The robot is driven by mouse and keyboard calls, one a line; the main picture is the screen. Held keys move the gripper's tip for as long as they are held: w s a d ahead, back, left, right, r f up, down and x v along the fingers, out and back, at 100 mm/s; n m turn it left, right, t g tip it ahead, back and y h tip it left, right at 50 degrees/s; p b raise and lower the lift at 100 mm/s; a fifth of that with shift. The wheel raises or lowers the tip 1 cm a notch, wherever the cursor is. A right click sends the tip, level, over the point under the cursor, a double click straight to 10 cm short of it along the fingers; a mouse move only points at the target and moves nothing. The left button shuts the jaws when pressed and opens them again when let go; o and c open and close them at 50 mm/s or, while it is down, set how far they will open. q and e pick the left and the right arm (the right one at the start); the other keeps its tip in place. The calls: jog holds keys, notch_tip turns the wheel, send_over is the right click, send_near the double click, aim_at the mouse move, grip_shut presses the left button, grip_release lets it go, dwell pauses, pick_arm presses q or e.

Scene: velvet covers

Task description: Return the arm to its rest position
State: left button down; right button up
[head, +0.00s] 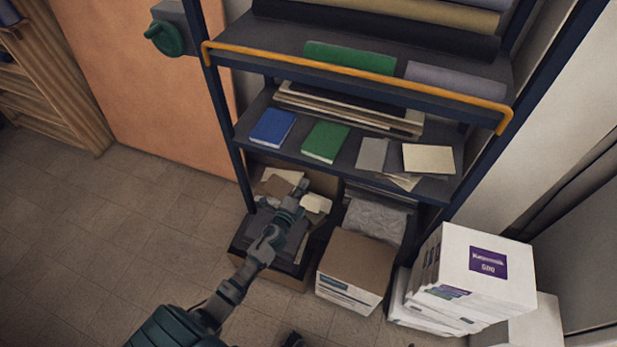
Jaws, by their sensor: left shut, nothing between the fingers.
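My left arm comes in from the bottom left and reaches toward the lower part of the shelf rack (357,165). My left gripper (299,188) is shut with nothing in it. It is over an open box (273,268) of papers and dark folders at the rack's foot. Whether it touches the papers I cannot tell. A small dark part shows at the bottom edge, but I do not see my right gripper.
A blue book (272,127) and a green book (326,142) lie on the middle shelf. An orange bar (360,72) crosses the rack's front. A cardboard box (357,262) and white boxes (478,268) stand right. The tiled floor (130,225) at left is clear.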

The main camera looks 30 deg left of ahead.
pick_arm(q)
jog(key=s+d+f+n+g+p, duration=0.3)
jog(key=s+f+n+g+p, duration=0.15)
jog(key=s+f, duration=0.6)
jog(key=s+d+f+n+g+p, duration=0.3)
jog(key=s+f+n+g+p, duration=0.15)
jog(key=s+f, duration=0.55)
jog(key=s+d+f+n+g+h+p, duration=0.1)
jog(key=s+d+f+g, duration=0.1)
jog(key=s, duration=0.5)
jog(key=s+d+f+n+g+h, duration=0.1)
jog(key=s+d+f+n+g, duration=0.1)
jog(key=s+d, duration=0.2)
jog(key=s+d+f+n+g+h+p, duration=0.1)
jog(key=s+d+f+g, duration=0.1)
jog(key=s, duration=0.8)
jog(key=shift+s+d+n+g+p, duration=0.15)
jog(key=shift+d+n+g+p, duration=0.25)
jog(key=shift+d, duration=0.45)
pick_arm(e)
jog(key=s+d+f+g+h, duration=0.1)
jog(key=s+f+g, duration=0.3)
jog(key=s+f, duration=0.4)
jog(key=s+d+f+g+h, duration=0.1)
jog(key=s+d+f+g, duration=0.2)
jog(key=s+f, duration=0.5)
notch_tip(320, 180, down, 8)
jog(key=shift+s+d+r+g, duration=0.15)
jog(key=shift+d+r+g, duration=0.15)
jog(key=shift+g, duration=0.5)
